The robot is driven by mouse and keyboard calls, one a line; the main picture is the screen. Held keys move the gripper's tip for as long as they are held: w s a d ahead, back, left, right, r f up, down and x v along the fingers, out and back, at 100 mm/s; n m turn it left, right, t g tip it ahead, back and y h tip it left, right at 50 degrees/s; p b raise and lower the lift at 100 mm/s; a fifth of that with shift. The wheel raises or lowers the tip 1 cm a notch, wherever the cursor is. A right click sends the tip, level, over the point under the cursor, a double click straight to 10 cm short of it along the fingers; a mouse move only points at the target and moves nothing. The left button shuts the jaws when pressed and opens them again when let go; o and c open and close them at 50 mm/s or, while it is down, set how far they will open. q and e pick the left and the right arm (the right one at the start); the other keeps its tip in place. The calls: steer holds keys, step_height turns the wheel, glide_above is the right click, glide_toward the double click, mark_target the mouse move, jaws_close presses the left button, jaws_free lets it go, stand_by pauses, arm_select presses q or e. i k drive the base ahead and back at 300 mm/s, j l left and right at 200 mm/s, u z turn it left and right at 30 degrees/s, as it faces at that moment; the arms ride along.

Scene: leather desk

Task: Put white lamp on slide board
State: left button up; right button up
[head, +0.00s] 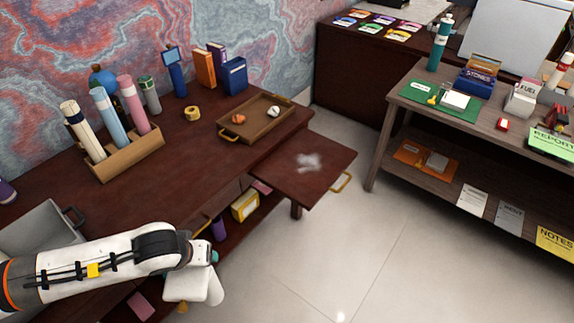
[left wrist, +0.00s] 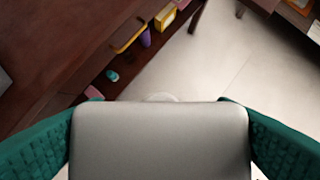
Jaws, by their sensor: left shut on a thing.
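The white lamp (head: 188,286) hangs from my left gripper (head: 208,259) at the lower left, in front of the desk. In the left wrist view the lamp (left wrist: 160,140) shows as a broad pale block between the teal fingers of my left gripper (left wrist: 160,125), which is shut on it. The rest of the lamp is mostly hidden there. The slide board (head: 320,182) is a dark red-brown panel sticking out from the desk, with a brass handle at its right edge and a whitish smear on top. It lies up and right of the lamp, apart from it. My right gripper is not in view.
A wooden tray (head: 257,133) with two small objects sits on the desk behind the slide board. A holder with rolled tubes (head: 128,160) stands to its left. A low shelf with a yellow box (head: 245,205) lies under the desk. Open floor (head: 340,255) lies right of the lamp.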

mark_target(295, 155)
steer(key=i+l+u, duration=0.1)
steer(key=l, duration=0.4)
steer(key=i+l+u, duration=0.1)
steer(key=i+l, duration=0.15)
steer(key=l, duration=0.2)
steer(key=i+l+u, duration=0.1)
steer(key=l, duration=0.4)
steer(key=i+l, duration=0.15)
steer(key=l, duration=0.4)
steer(key=i+l+u, duration=0.15)
steer(key=l, duration=0.35)
steer(key=i+l+u, duration=0.1)
steer(key=l, duration=0.4)
